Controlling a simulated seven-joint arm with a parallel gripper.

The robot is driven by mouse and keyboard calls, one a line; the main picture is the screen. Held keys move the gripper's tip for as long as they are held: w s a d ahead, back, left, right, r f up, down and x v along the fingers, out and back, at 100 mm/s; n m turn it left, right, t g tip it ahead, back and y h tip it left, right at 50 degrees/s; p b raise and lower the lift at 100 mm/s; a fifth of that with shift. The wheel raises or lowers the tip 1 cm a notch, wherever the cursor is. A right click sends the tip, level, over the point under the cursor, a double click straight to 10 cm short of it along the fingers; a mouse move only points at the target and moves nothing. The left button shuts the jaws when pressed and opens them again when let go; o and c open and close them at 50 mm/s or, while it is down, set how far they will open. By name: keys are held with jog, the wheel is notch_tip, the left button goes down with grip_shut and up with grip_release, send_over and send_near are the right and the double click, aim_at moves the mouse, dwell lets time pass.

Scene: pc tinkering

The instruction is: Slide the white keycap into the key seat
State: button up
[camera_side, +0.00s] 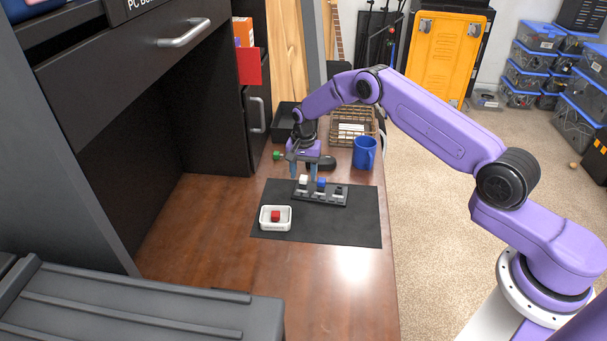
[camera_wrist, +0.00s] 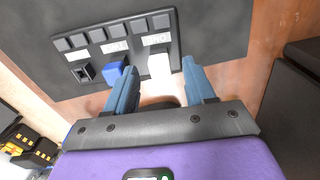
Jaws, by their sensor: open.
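The white keycap (camera_side: 303,180) is at the left end of the black key-seat strip (camera_side: 331,199) in the side view. A blue keycap (camera_side: 321,184) sits beside it, and the right-end seat (camera_side: 339,190) shows only a black stem. In the wrist view the white keycap (camera_wrist: 158,66) lies between my fingertips, with space on both sides; the blue keycap (camera_wrist: 115,73) and bare seat (camera_wrist: 84,73) are to its left. My gripper (camera_side: 304,176) is open and low at the strip, its fingers pointing down. I cannot tell whether the white keycap is fully pressed down.
A white dish (camera_side: 264,224) with a red keycap (camera_side: 275,216) stands on the dark mat (camera_side: 345,230), front left of the strip. A blue mug (camera_side: 364,153), wire basket (camera_side: 347,130) and green item (camera_side: 277,155) are behind.

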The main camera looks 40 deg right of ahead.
aim_at(304, 177)
jog(key=shift+r, duration=1.95)
notch_tip(304, 177, up, 17)
jog(key=s+a+r+n, duration=0.5)
jog(key=s+a, duration=0.3)
jog(key=s+a+r+n, duration=0.1)
jog(key=s+a+n, duration=0.15)
jog(key=s, duration=0.35)
jog(key=s+a+r+n, duration=0.1)
jog(key=s+n, duration=0.3)
jog(key=s, duration=0.3)
jog(key=s+d+n, duration=0.2)
jog(key=s+n, duration=0.1)
jog(key=s, duration=0.6)
jog(key=s+d+f+n, duration=0.1)
jog(key=s+d+n, duration=0.2)
jog(key=s, duration=0.5)
jog(key=s+d+f+n, duration=0.1)
jog(key=s+d+n, duration=0.2)
jog(key=s, duration=0.6)
jog(key=shift+s+n, duration=0.3)
jog(key=shift+n, duration=0.75)
